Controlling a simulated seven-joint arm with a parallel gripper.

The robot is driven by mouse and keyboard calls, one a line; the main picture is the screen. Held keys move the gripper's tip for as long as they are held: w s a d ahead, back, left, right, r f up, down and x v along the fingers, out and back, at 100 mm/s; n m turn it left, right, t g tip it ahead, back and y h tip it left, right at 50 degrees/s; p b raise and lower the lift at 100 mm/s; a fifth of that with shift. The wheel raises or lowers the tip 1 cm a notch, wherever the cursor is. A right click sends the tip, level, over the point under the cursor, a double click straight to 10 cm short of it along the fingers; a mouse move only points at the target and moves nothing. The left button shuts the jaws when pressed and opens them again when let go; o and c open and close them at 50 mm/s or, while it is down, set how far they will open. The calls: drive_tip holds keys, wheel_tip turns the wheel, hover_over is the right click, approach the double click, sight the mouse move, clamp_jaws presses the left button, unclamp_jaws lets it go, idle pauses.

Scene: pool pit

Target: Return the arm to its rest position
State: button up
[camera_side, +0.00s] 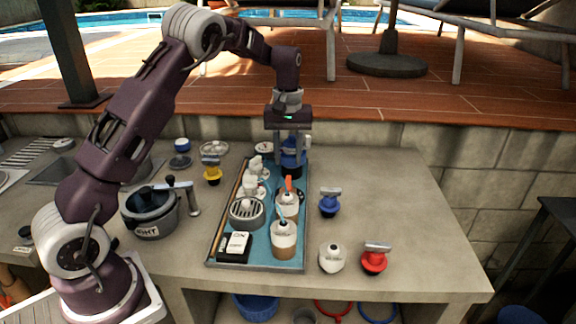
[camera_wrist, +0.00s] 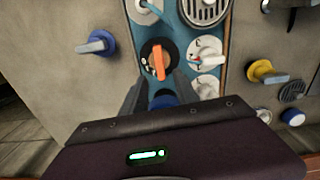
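My gripper (camera_side: 291,160) points down over the far end of the blue tray (camera_side: 258,258). A blue-topped piece with a black base (camera_side: 292,171) stands there, upright, partly hidden by the fingers. In the wrist view my gripper's (camera_wrist: 159,80) two fingers are spread apart, with the blue top (camera_wrist: 165,99) low between them. The fingers look open around or just above this piece; contact is not clear. The arm reaches out from its base at the left, bent over the counter.
The tray also holds white jars (camera_side: 284,244), a round grille (camera_side: 247,210) and a white-and-black box (camera_side: 237,243). Blue (camera_side: 329,204), red (camera_side: 374,261) and yellow (camera_side: 212,172) handled pieces stand outside it. A grey pot (camera_side: 150,214) is at left.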

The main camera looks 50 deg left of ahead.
drive_tip(key=s+d+r+m+t, duration=0.1)
drive_tip(key=s+d+r+m, duration=0.1)
drive_tip(key=s+d+r, duration=0.45)
drive_tip(key=s+d+r+m+t, duration=0.2)
drive_tip(key=s+d+r, duration=0.1)
drive_tip(key=s+r, duration=0.5)
drive_tip(key=s+d+m+t, duration=0.1)
drive_tip(key=s+d+m, duration=0.1)
drive_tip(key=s, duration=0.7)
drive_tip(key=s+d+f+m+t, duration=0.1)
drive_tip(key=s+d+m, duration=0.1)
drive_tip(key=s, duration=0.7)
drive_tip(key=shift+s+d+m+t, duration=0.3)
drive_tip(key=shift+d+m, duration=0.05)
drive_tip(key=shift+m, duration=0.55)
